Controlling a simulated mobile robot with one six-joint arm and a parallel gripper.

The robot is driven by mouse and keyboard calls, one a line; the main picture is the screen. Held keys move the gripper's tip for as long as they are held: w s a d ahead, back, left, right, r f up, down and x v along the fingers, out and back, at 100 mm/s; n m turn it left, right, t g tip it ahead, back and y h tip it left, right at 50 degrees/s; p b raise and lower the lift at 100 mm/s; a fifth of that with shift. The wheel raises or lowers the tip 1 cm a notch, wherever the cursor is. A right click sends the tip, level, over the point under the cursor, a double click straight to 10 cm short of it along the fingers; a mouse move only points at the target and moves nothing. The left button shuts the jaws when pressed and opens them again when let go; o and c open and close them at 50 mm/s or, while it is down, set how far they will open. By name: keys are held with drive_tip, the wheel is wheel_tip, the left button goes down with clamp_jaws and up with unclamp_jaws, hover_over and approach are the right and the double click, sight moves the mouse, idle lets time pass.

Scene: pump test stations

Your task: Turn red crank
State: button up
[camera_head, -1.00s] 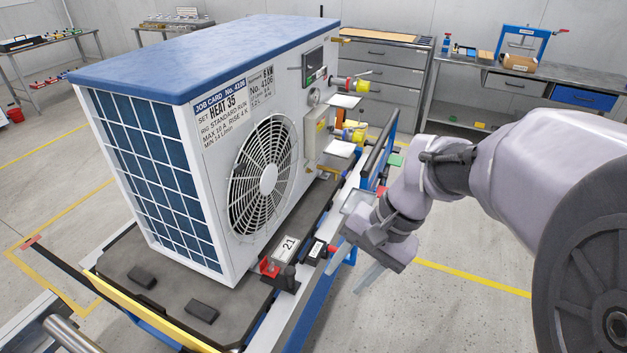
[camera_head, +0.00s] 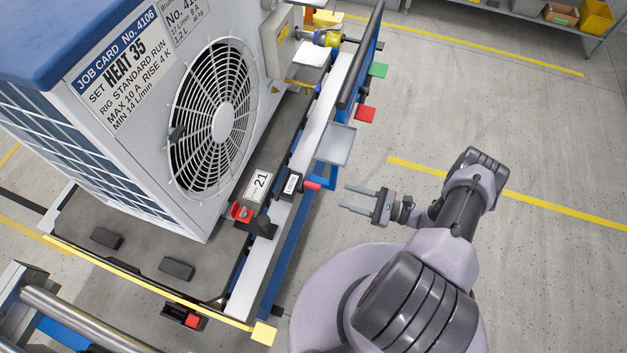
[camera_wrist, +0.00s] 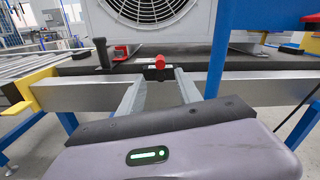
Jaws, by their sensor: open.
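A small red crank handle (camera_head: 313,185) sticks out from the side rail of the cart, beside a dark block with a white label (camera_head: 292,184). In the wrist view the red crank (camera_wrist: 160,62) is straight ahead, at the rail's top edge on a black mount. My gripper (camera_head: 345,198) is open and empty, to the right of the crank, its fingers pointing at it with a gap between. In the wrist view my gripper (camera_wrist: 159,90) has its two fingers apart, one either side of the crank in the picture, short of touching.
The heat-pump unit (camera_head: 222,122) with its round fan stands on the cart. A red clamp (camera_head: 240,212) and black lever lie left of the crank. A grey tray (camera_head: 336,144) juts out beyond it, with red (camera_head: 366,114) and green plates further along.

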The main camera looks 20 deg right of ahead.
sight(305, 183)
drive_tip(key=b+x, duration=0.1)
drive_tip(key=x, duration=1.1)
clamp_jaws()
